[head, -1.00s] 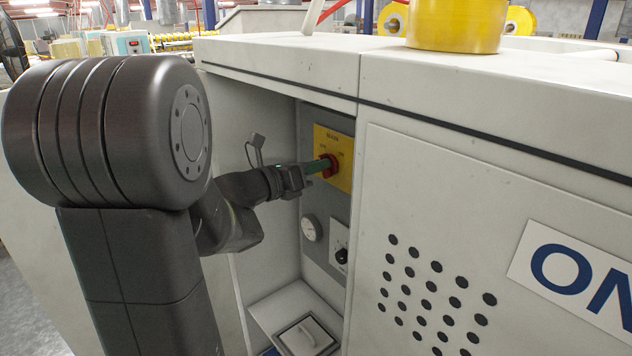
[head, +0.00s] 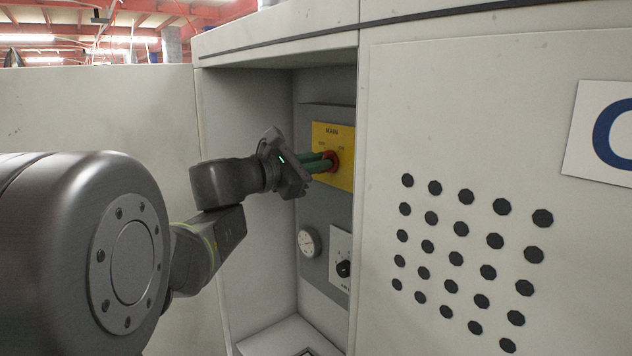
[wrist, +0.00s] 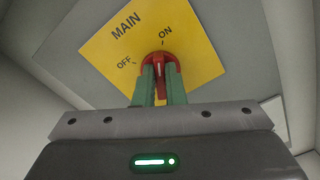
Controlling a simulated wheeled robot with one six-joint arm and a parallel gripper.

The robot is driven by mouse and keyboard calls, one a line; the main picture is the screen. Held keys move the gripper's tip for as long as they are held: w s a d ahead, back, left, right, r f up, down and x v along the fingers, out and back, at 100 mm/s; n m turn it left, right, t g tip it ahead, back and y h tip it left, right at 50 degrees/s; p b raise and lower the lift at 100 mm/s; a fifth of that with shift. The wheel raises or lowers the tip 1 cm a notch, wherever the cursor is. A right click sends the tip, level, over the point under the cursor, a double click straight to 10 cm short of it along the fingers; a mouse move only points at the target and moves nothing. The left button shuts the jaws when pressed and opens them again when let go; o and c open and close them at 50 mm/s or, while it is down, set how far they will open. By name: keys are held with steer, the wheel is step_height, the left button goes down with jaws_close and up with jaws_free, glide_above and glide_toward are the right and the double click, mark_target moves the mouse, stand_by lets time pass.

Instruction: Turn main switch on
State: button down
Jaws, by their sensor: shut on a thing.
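The main switch (head: 333,155) is a red knob on a yellow plate (head: 340,172) marked MAIN, inside the machine's recess. In the wrist view, the red knob (wrist: 161,55) sits below the words OFF and ON. Its pale mark points up in that view, roughly toward ON. The plate looks tilted relative to my gripper there. My gripper (head: 324,163) has green fingers and is shut on the red knob from the front. The fingers (wrist: 160,80) lie on either side of the knob and hide its lower part.
A round gauge (head: 308,242) and a black knob (head: 343,268) are on the grey panel below the switch. The recess wall (head: 258,268) is close on the left. A white panel with dark vent holes (head: 460,228) is on the right.

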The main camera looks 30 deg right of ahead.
steer(key=shift+f+m+b, duration=0.15)
steer(key=shift+m+b, duration=0.65)
steer(key=shift+b, duration=0.1)
steer(key=c, duration=1.5)
jaws_free()
steer(key=s+a, duration=0.1)
steer(key=a, duration=1.2)
steer(key=shift+s+a, duration=0.15)
steer(key=shift+a, duration=0.2)
steer(key=shift+d, duration=0.1)
steer(key=w+d, duration=0.1)
steer(key=d, duration=1.2)
steer(key=shift+d, duration=0.3)
